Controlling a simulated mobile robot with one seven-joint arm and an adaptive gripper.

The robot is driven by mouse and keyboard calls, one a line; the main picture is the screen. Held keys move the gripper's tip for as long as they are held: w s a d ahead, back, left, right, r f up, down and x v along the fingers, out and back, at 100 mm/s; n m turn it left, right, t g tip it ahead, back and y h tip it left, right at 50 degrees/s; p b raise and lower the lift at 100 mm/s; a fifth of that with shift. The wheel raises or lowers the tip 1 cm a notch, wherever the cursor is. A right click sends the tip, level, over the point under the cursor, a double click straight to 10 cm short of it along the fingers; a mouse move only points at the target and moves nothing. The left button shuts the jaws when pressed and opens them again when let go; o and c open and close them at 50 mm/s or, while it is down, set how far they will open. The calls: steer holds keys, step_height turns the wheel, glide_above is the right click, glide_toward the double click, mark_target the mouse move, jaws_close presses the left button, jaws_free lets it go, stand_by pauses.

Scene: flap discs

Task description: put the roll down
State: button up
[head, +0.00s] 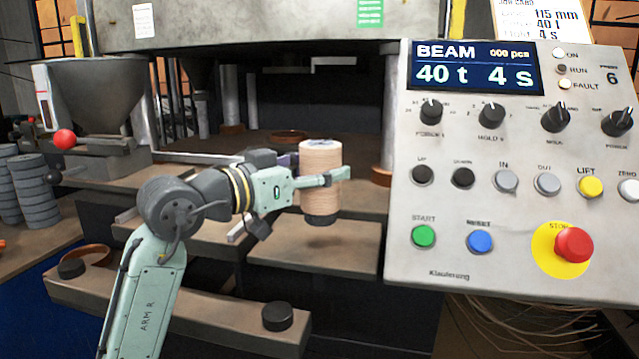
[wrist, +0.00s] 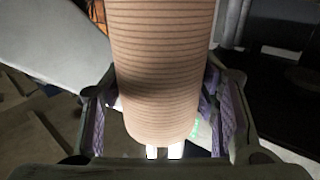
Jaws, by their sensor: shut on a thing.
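The roll (head: 320,160) is a tan, finely ridged upright cylinder with a dark lower end, in the middle of the head view. My gripper (head: 322,182) is shut on it from the left, with a pale green finger across its near side. In the wrist view the roll (wrist: 165,70) fills the middle, between the purple-lined fingers of my gripper (wrist: 160,115). In the head view the roll's dark end shows in front of a brown shelf (head: 345,258). I cannot tell whether it touches anything below.
A control panel (head: 480,250) with a red stop button (head: 573,245) stands close on the right. A press with a dark opening (head: 270,90) lies behind. A hopper (head: 95,90) and stacks of grey discs (head: 35,190) are at left. A beam with black knobs (head: 180,318) runs in front.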

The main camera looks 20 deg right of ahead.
mark_target(319, 189)
steer(key=shift+f+p, duration=0.4)
steer(key=shift+f, duration=1.3)
steer(key=shift+f, duration=0.2)
steer(key=o, duration=1.6)
steer(key=shift+r, duration=0.25)
steer(key=b+v, duration=0.3)
steer(key=v, duration=0.9)
